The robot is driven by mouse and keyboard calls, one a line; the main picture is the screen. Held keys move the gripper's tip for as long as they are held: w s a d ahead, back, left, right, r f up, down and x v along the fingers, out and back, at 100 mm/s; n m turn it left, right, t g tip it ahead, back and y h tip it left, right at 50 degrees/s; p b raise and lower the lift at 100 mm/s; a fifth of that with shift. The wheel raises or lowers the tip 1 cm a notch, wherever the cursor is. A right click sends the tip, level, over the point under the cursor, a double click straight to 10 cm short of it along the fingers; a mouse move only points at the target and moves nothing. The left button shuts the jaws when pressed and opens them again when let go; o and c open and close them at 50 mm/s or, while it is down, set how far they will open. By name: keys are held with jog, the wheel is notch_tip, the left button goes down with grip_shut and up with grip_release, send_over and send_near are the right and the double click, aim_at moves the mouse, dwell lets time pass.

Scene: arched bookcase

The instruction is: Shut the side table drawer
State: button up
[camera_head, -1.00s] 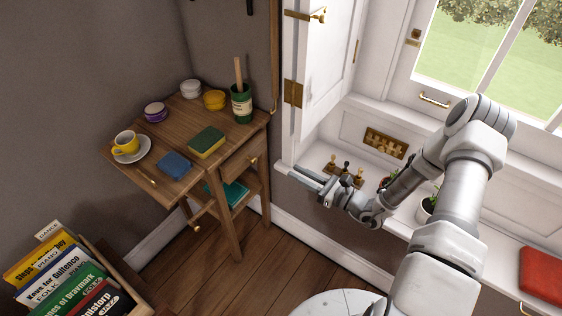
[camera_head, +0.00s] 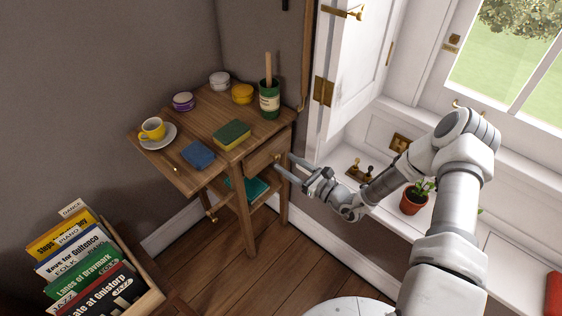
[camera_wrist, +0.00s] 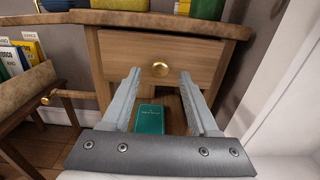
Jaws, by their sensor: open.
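The wooden side table (camera_head: 215,112) stands in the corner. I cannot tell how far the drawer is out. My gripper (camera_head: 285,165) is open and empty and points at the drawer front.
A teal book (camera_wrist: 149,119) lies on the lower shelf. A book crate (camera_head: 145,305) is at lower left; a white ledge with a potted plant (camera_head: 413,202) is at right.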

aim_at(279, 158)
jog(key=shift+x, duration=1.65)
grip_shut()
